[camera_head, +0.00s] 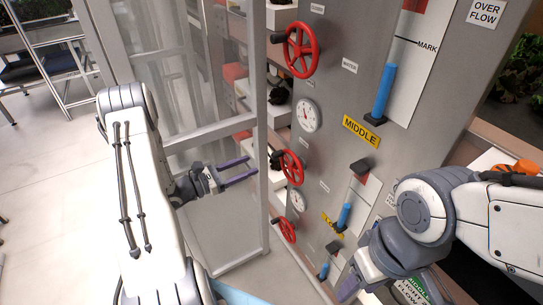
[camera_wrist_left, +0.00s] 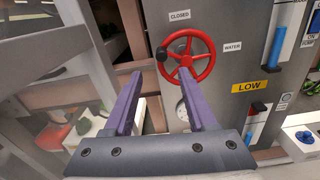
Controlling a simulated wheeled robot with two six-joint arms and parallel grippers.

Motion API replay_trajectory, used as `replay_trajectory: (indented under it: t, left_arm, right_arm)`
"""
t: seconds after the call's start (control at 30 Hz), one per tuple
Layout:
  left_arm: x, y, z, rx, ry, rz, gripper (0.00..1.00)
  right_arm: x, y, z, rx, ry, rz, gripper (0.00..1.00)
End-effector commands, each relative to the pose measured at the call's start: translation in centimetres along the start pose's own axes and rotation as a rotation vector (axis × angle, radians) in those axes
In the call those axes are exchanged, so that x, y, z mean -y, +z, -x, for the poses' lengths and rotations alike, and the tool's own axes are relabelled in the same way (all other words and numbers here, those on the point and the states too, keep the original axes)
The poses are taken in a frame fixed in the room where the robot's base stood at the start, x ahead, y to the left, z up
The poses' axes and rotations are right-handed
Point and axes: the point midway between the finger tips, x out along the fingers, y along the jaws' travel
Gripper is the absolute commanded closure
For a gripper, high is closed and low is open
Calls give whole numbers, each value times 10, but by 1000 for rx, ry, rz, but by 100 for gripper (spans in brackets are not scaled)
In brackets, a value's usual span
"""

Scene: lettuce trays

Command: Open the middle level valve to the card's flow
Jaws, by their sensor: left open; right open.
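The grey panel (camera_head: 340,60) carries red valve wheels in a column. The middle wheel (camera_head: 291,167) sits between the MIDDLE label (camera_head: 361,131) and a partly hidden yellow label. In the left wrist view this red wheel (camera_wrist_left: 187,57) has a black knob on its left rim, near a CLOSED label (camera_wrist_left: 179,15). My left gripper (camera_head: 254,166) is open and empty, left of the wheel and apart from it. Its purple fingers point toward the panel. My right gripper (camera_head: 365,288) is low at the right, partly hidden by its arm.
An upper wheel (camera_head: 300,50) and a lower wheel (camera_head: 287,229) are on the same panel. Gauges (camera_head: 308,115) and blue level tubes (camera_head: 384,92) stand beside them. A glass-panelled frame (camera_head: 262,110) stands close left of the panel, around my left gripper.

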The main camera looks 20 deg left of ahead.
Motion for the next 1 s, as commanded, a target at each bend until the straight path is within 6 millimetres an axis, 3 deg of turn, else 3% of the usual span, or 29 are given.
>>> replay_trajectory:
  t: [0.2, 0.43, 0.6, 0.87, 0.9, 1.0]
  left_arm:
    - [3, 2, -43, -1, -10, 0, 43]
    - [3, 1, -79, -1, -10, -1, 43]
    - [3, 1, -91, -1, -8, 0, 43]
    - [2, 0, -92, -2, -6, 0, 43]
    - [2, 0, -92, -2, -6, 0, 47]
    - [2, 0, -92, -2, -6, 0, 85]
  right_arm:
    - [1, 0, 9, 0, 0, 0, 50]
    - [1, -1, 15, 0, 0, 0, 50]
    - [1, -1, 17, 0, 0, 0, 50]
    - [1, -1, 16, 0, 0, 0, 50]
    - [1, -1, 16, 0, 0, 0, 50]
    - [1, -1, 16, 0, 0, 0, 50]
